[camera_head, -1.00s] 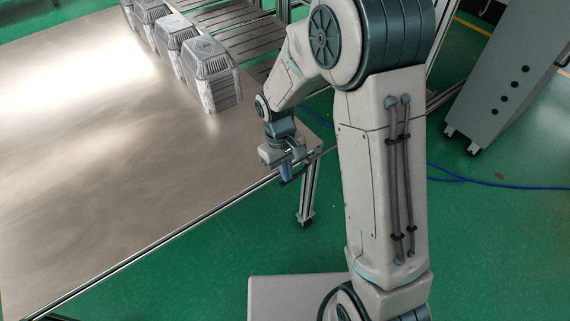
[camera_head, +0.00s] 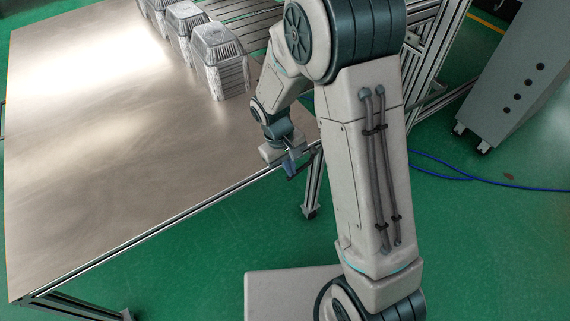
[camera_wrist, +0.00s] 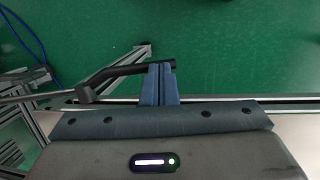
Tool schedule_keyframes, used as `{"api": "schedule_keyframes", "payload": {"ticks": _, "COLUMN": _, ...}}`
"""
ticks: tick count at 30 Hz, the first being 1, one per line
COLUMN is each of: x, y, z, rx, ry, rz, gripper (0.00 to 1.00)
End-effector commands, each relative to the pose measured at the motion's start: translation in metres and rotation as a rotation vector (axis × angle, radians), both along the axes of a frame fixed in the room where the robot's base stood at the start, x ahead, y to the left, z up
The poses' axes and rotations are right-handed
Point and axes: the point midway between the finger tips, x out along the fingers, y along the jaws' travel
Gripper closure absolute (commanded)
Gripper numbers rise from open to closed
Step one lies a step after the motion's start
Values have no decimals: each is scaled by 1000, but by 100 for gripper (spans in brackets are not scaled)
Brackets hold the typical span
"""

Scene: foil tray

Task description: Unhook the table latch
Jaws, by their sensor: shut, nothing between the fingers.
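The table latch (camera_wrist: 118,72) is a dark bent handle at the table's edge in the wrist view. It runs from a round pivot at the left to a tip just right of my fingers. My gripper (camera_wrist: 160,72) has its two blue fingers shut together, with nothing between them. The fingers cross in front of the handle near its tip; I cannot tell whether they touch it. In the head view my gripper (camera_head: 290,166) hangs at the table's near edge, close to its right end. The latch cannot be made out clearly there.
The metal table (camera_head: 110,130) has a wide bare top. A slatted conveyor (camera_head: 245,22) lies beyond. A grey cabinet (camera_head: 515,75) stands at the right. A blue cable (camera_head: 470,178) lies on the green floor.

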Motion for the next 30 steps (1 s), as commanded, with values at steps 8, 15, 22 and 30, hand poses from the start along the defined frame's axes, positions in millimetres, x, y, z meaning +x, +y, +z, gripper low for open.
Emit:
{"api": "schedule_keyframes", "payload": {"ticks": 8, "x": -1, "y": 2, "z": -15, "rx": 0, "ry": 2, "rz": 5, "gripper": 100}}
{"api": "schedule_keyframes", "payload": {"ticks": 15, "x": 0, "y": 2, "z": -20, "rx": 1, "ry": 0, "rz": 5, "gripper": 100}}
{"api": "schedule_keyframes", "payload": {"ticks": 22, "x": 0, "y": 1, "z": -20, "rx": 1, "ry": 0, "rz": 5, "gripper": 100}}
{"api": "schedule_keyframes", "payload": {"ticks": 30, "x": 0, "y": 2, "z": -20, "rx": 1, "ry": 0, "rz": 5, "gripper": 100}}
